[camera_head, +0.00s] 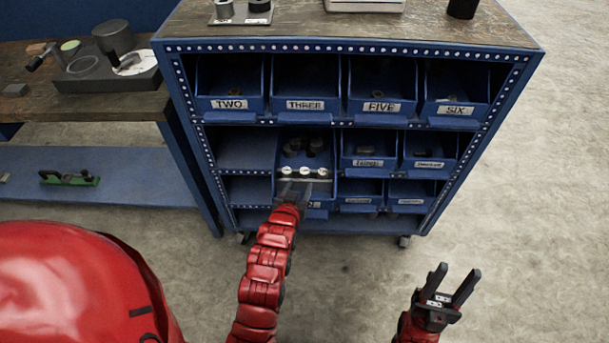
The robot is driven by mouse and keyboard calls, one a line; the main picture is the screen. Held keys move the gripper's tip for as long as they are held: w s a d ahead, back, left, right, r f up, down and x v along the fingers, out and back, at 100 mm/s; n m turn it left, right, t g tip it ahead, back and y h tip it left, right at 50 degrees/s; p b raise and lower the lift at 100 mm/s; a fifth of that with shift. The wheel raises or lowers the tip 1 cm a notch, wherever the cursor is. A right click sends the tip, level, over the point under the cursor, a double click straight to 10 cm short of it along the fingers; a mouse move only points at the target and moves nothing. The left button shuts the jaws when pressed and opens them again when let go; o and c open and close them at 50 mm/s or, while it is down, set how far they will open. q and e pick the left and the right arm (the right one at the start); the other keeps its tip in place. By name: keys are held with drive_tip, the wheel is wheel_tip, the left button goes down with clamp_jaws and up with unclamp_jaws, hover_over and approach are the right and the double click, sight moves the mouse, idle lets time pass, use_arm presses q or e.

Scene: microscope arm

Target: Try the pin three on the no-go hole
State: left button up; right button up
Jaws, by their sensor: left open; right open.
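The blue bin labelled THREE (305,104) is in the top row of the cabinet, and its inside is dark. I cannot make out a pin in it. My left gripper (296,190) is open at the front of a blue middle-row bin (291,148). That bin holds dark round pieces and has several pale round pieces (303,171) in a row along its front. I cannot tell whether the fingers touch the bin. My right gripper (452,285) is open and empty over the floor at the lower right. I cannot identify the no-go hole.
Bins TWO (229,104), FIVE (381,107) and SIX (455,110) share the top row. A plate with cylinders (240,18) sits on the cabinet top (420,30). A bench at left carries a dark block (85,80) with round parts. Floor at right is clear.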

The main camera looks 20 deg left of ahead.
sight(303, 175)
use_arm(q)
drive_tip(key=shift+p+x, duration=0.3)
drive_tip(key=shift+x, duration=3.15)
drive_tip(key=shift+s+a, duration=0.1)
clamp_jaws()
